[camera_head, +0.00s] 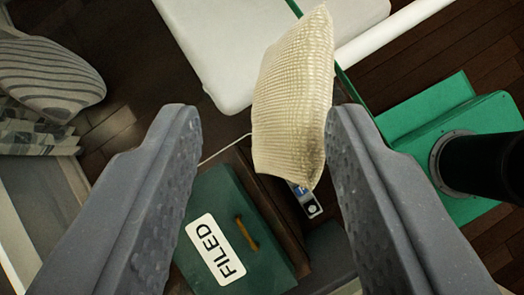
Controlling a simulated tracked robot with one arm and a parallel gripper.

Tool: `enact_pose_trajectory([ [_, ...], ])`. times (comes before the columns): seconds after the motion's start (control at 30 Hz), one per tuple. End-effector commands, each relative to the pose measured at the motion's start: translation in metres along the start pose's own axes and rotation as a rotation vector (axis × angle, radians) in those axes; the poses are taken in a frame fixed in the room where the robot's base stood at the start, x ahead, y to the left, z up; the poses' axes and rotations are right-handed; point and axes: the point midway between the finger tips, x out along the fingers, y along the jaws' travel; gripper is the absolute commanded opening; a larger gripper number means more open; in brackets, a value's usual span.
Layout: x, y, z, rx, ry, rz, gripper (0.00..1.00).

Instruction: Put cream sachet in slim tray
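The cream sachet (293,95), a woven pillow-shaped bag, shows at upper centre, between and beyond my fingertips. My gripper (265,112) is open wide. Its right fingertip overlaps the sachet's right edge in the picture; I cannot tell if they touch. A clear gap lies between the left finger and the sachet. I cannot tell for sure which thing is the slim tray. A narrow brown compartment partly shows below the sachet, beside a green box labelled FILED (225,235), and the sachet hides some of it.
A striped cushion (45,78) lies at the left. A white padded surface (215,45) and a white bar (395,32) are at the top. A small blue and white item (307,200) shows under the sachet. Dark wooden floor (115,35) shows between things.

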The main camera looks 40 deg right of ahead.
Motion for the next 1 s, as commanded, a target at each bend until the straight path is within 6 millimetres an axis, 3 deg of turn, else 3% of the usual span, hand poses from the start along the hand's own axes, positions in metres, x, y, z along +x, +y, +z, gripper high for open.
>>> enact_pose_trajectory([
  [0.6,-0.098,0.000,0.000,-0.001,-0.001,-0.003,0.39],
  [1.0,-0.113,0.000,0.001,-0.001,-0.002,-0.001,0.39],
])
